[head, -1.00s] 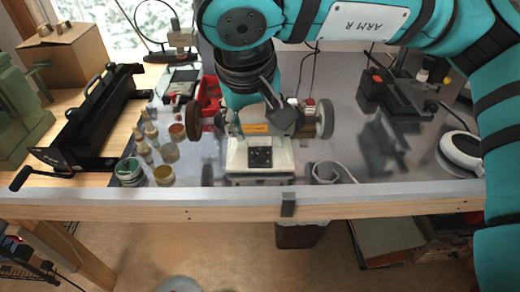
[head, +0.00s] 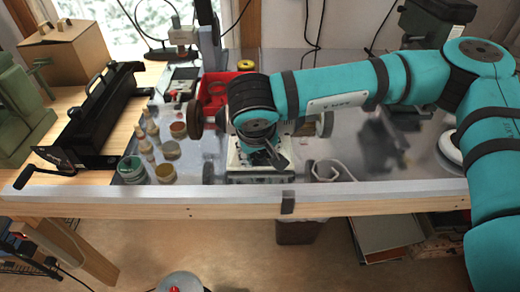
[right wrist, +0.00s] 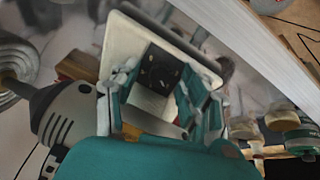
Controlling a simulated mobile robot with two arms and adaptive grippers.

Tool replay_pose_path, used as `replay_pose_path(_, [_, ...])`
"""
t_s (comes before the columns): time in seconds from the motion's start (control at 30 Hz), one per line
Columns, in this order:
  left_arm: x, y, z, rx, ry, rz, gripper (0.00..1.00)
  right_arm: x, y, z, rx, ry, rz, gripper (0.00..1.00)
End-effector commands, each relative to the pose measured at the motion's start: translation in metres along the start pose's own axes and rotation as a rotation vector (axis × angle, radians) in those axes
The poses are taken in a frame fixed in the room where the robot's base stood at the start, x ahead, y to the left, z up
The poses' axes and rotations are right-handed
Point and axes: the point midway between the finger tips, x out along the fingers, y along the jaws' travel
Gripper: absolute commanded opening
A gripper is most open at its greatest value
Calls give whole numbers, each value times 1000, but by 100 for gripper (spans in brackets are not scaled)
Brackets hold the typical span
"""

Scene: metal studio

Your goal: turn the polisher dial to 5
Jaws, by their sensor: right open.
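The polisher is a bench machine with an off-white base (head: 240,172) and a wheel on each side, the left one (head: 195,118) and the right one (head: 325,120). My right gripper (head: 270,157) hangs over the base front and hides the control panel in the head view. In the right wrist view, the black control panel (right wrist: 158,70) with its small dial lies between the open fingers of the right gripper (right wrist: 165,85). The fingers hold nothing; I cannot tell whether they touch the panel, and the dial's setting is too small to read. My left gripper is not in view.
Small jars and wooden pieces (head: 150,145) stand left of the polisher. A red bin (head: 215,88) is behind it, and a white cup-like container (head: 325,172) is at its right. A black bending machine (head: 100,115) is at far left.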

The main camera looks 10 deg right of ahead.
Motion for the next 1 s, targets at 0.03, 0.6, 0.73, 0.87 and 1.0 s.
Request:
replay_pose_path(0.03, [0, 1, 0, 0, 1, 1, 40, 1, 0, 0, 0, 0, 0, 45])
replay_pose_path(0.6, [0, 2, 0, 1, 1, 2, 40, 0, 0, 0, 0, 0, 0, 0])
replay_pose_path(0.73, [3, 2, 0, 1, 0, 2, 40, 1, 0, 0, 8, 0, -1, 0])
replay_pose_path(0.87, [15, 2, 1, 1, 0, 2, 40, 4, 0, 1, 58, 1, -7, 0])
replay_pose_path(1.0, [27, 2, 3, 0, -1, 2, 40, 3, 0, 0, 127, -2, -16, 0])
